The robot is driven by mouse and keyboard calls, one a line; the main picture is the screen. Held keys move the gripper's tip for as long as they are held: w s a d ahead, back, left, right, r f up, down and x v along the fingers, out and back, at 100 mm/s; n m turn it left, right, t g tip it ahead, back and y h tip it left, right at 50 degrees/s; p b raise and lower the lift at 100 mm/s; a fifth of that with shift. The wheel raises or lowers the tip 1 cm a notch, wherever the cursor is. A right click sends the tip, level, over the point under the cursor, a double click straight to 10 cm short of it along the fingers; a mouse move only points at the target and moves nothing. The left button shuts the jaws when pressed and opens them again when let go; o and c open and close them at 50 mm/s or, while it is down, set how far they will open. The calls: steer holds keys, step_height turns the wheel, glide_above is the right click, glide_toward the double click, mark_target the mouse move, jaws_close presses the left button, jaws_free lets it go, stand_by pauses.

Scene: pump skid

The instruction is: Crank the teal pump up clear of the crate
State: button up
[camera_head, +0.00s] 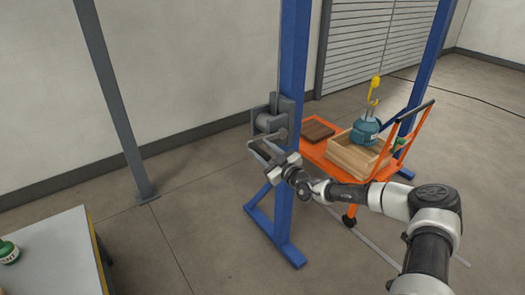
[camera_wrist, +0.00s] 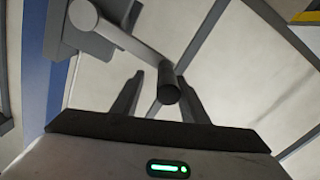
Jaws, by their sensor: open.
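The teal pump (camera_head: 366,130) hangs from a yellow hook (camera_head: 375,84) in the head view. My gripper (camera_head: 274,160) is at the crank. In the wrist view, my gripper (camera_wrist: 158,88) is open, and the end of the crank handle (camera_wrist: 168,92) shows between its two fingers. I cannot tell whether they touch it.
The crate stands on an orange cart (camera_head: 313,151) beside a brown wooden board (camera_head: 317,131). The blue post (camera_head: 292,60) and its foot (camera_head: 283,240) stand close to my arm. A table (camera_head: 50,255) with a green object (camera_head: 8,252) is at lower left. Floor between is clear.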

steer(key=shift+s, duration=0.1)
steer(key=v, duration=1.7)
steer(key=shift+b, duration=0.4)
steer(key=shift+d, duration=0.1)
